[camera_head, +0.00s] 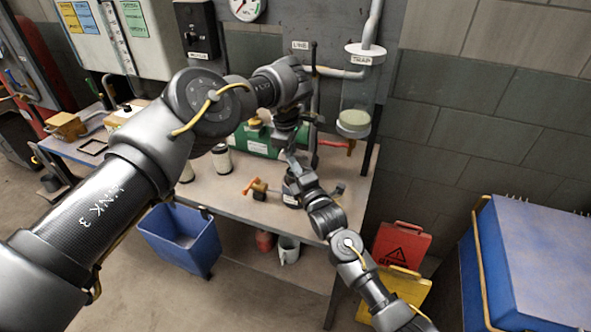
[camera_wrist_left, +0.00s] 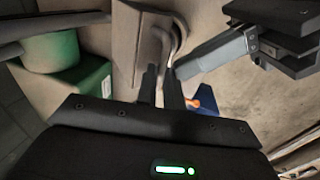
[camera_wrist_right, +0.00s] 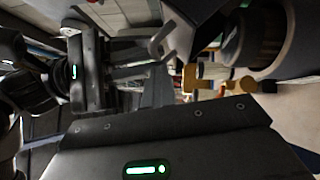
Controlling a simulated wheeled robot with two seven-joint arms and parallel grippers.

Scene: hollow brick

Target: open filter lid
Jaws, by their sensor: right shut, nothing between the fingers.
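A green housing (camera_head: 262,142) with a white label lies on the bench, probably the filter; it also shows in the left wrist view (camera_wrist_left: 75,85). My left gripper (camera_head: 292,150) is at its right end, fingers pointing down. In the left wrist view its fingers (camera_wrist_left: 163,85) are close together beside a grey forked piece (camera_wrist_left: 150,45). I cannot tell whether they grip it; the piece also shows in the right wrist view (camera_wrist_right: 165,38). My right gripper (camera_head: 298,172) is shut and empty, just below the left one. The lid cannot be made out clearly.
A clear trap (camera_head: 355,95) hangs from a pipe at the right. A brass valve with orange handle (camera_head: 258,189) is near the bench's front edge. White canisters (camera_head: 222,160) stand left. The arms crowd the middle.

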